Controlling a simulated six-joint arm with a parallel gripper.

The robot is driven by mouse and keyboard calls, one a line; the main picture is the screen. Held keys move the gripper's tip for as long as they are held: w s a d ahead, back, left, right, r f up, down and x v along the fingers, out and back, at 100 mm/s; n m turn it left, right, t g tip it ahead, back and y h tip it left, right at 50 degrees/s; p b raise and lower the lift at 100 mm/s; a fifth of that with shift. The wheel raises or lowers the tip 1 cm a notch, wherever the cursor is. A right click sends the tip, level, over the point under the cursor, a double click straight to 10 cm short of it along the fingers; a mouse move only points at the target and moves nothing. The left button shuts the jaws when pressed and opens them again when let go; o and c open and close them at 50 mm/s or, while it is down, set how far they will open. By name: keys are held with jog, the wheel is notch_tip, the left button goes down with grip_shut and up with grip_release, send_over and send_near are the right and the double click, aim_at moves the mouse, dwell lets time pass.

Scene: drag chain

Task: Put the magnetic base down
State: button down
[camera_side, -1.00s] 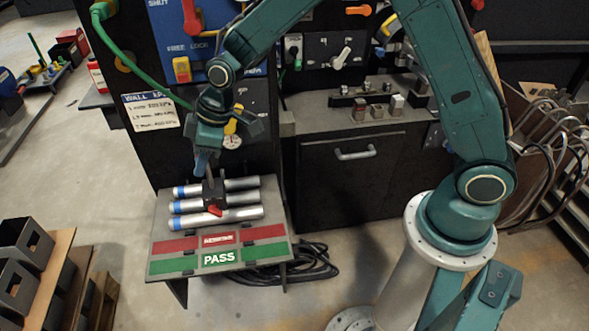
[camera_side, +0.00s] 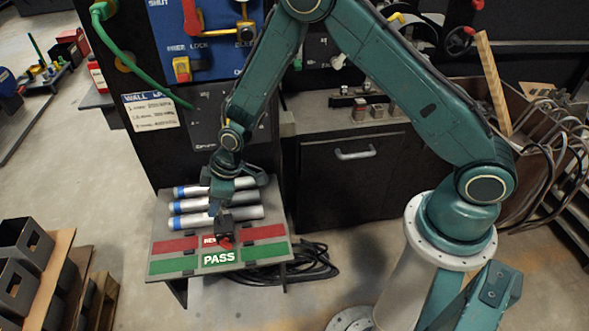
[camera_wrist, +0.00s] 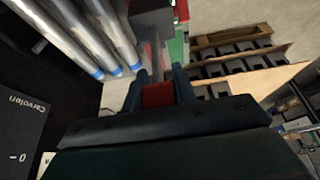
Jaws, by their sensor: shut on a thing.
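The magnetic base (camera_side: 223,226) is a small dark block with a red knob. In the side view it is at the front edge of the pipes, over the red strip and the middle label of the sloped board (camera_side: 165,256). My gripper (camera_side: 222,210) is directly above it, shut on it. In the wrist view, my gripper's fingers (camera_wrist: 160,92) sit on either side of a red part, and the base's grey block (camera_wrist: 153,24) extends beyond them. I cannot tell whether its underside touches the board.
Several silver pipes (camera_side: 242,214) with blue ends lie side by side on the board, close behind the base. A green PASS strip (camera_side: 262,250) runs along the board's front. Black cable (camera_side: 316,262) lies on the floor. Pallets with grey parts (camera_side: 50,275) stand at left.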

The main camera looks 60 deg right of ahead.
aim_at(221, 224)
jog(key=shift+w+f, duration=0.1)
jog(key=shift+f, duration=0.5)
jog(key=shift+f, duration=2.35)
jog(key=c, duration=1.1)
grip_release()
jog(key=shift+f, duration=0.1)
jog(key=shift+s+v, duration=0.15)
jog(key=shift+v, duration=3.3)
jog(key=shift+s+v, duration=0.1)
jog(key=shift+v, duration=3.4)
